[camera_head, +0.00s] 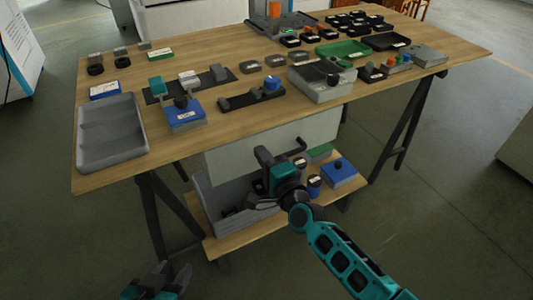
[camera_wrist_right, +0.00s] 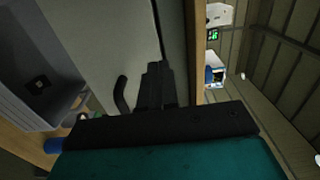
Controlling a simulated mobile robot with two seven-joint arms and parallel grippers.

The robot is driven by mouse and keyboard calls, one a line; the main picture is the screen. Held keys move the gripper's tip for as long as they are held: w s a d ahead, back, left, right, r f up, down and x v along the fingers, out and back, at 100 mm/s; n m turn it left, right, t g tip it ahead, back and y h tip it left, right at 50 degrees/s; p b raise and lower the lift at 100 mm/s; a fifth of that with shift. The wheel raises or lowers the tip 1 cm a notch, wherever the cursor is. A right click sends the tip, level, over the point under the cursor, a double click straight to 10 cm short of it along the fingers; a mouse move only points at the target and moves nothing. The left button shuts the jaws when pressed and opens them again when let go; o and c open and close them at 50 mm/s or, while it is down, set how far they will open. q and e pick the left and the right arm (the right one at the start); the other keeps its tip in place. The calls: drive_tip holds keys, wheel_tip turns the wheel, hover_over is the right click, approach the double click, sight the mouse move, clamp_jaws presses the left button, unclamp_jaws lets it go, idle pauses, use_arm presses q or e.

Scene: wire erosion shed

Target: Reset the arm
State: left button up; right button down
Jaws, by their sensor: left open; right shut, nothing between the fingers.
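My right gripper (camera_head: 264,157) reaches in from the bottom right on a teal arm in the head view. It is in front of the pale cabinet (camera_head: 222,163) under the table, above the low shelf. In the right wrist view its dark fingers (camera_wrist_right: 155,82) are together with nothing between them, close to the cabinet front and beside a dark curved handle (camera_wrist_right: 121,94). I cannot tell whether they touch it. My left gripper (camera_head: 175,271) is low at the bottom left, over the floor, open and empty, and partly cut off by the frame edge.
The wooden table (camera_head: 185,60) holds a grey tray (camera_head: 108,135), blue boxes, a grey box (camera_head: 322,84) and several dark trays. The low shelf (camera_head: 232,241) carries a grey bin (camera_head: 205,208) and a blue box (camera_head: 338,173). Trestle legs stand on both sides.

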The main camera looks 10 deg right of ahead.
drive_tip(key=s+d+f+n+g+h+p, duration=0.1)
drive_tip(key=s+d+f+n+g+h, duration=0.2)
drive_tip(key=s+n, duration=0.7)
drive_tip(key=s+d+f+n+g, duration=0.3)
drive_tip(key=s+d+n, duration=0.35)
drive_tip(key=s, duration=0.65)
use_arm(q)
drive_tip(key=s+a+r+y+p, duration=0.1)
drive_tip(key=a+r+p, duration=0.2)
drive_tip(key=r+p, duration=0.7)
drive_tip(key=p, duration=0.3)
drive_tip(key=shift+a+r, duration=0.15)
drive_tip(key=shift+r, duration=0.2)
use_arm(e)
wheel_tip(320, 180, up, 9)
drive_tip(key=d+h, duration=0.1)
drive_tip(key=shift+s+d, duration=0.35)
drive_tip(key=shift+s, duration=0.1)
drive_tip(key=shift+f, duration=0.1)
